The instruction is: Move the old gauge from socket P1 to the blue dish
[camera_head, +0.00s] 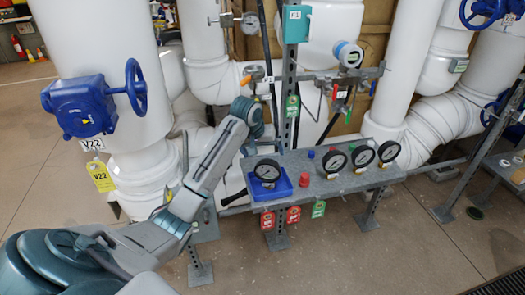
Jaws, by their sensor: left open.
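A blue dish (281,190) sits at the left end of the grey bench. A round gauge (267,170) with a black rim, white face and brass stem stands in or over the dish; its contact with the dish is hard to tell. My left gripper (262,146) is just above and behind this gauge, open, its fingertips partly hidden. No grip on the gauge shows. Three similar gauges stand farther right on the bench: one (335,161), a second (362,156) and a third (388,151). My right gripper is not in view.
The grey bench (330,186) carries a red cap (305,180), with tags hanging from its front edge. A post with a teal box (296,23) rises behind it. A blue valve (80,106) on a thick white pipe is left of my arm. Floor in front is clear.

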